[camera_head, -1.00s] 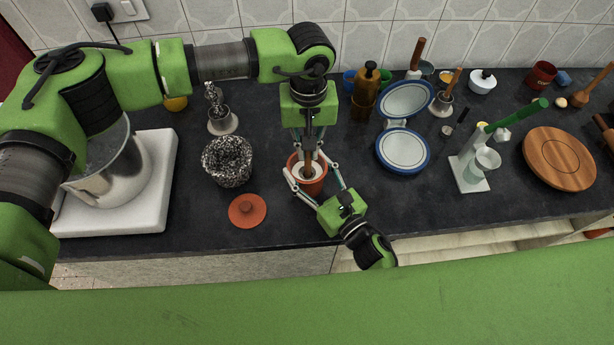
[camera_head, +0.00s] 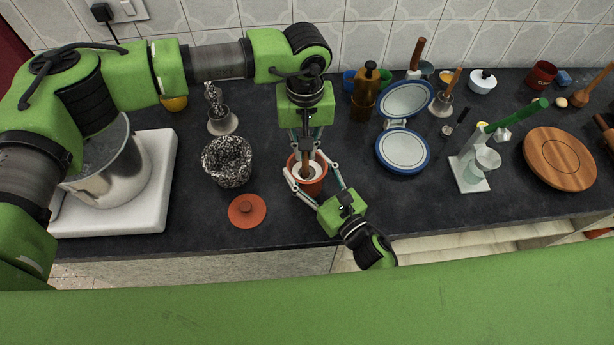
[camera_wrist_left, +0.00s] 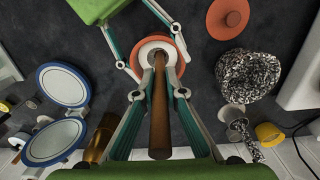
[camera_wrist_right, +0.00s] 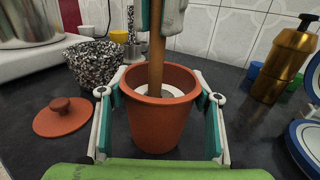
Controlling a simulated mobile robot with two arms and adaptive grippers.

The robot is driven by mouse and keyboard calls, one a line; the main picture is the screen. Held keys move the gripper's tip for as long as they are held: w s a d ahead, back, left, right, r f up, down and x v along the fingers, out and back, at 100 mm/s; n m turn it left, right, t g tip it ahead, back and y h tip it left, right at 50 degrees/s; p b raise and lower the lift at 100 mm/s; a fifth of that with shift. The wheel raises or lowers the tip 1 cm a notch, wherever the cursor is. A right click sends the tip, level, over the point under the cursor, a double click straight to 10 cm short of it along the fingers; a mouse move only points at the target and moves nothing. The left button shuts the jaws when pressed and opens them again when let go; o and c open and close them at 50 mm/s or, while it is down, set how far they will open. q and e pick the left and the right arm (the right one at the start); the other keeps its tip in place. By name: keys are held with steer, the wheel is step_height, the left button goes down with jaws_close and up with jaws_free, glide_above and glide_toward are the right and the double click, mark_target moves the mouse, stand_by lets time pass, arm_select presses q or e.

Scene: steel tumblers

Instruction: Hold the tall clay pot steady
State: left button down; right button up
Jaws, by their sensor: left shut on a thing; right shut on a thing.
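The tall clay pot (camera_wrist_right: 160,132) is orange-brown and stands upright on the dark counter, with white material inside. My right gripper (camera_wrist_right: 160,97) has its fingers on opposite sides of the pot near the rim and is shut on it. A wooden handle (camera_wrist_right: 156,62) stands nearly upright in the pot; its lower end is hidden inside. My left gripper (camera_wrist_left: 160,95) is above the pot, shut on this handle. The head view shows the pot (camera_head: 318,186) near the counter's front edge, partly covered by both grippers.
A clay lid (camera_head: 247,211) and a speckled black-and-white pot (camera_head: 227,162) are left of the clay pot. A steel bowl (camera_head: 112,170) stands on a white base at far left.

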steer(key=shift+a, duration=0.1)
arm_select(q)
step_height(320, 180, up, 8)
steer(key=shift+w+d, duration=0.3)
steer(key=shift+d, duration=0.15)
stand_by(0.8)
steer(key=shift+r, duration=0.15)
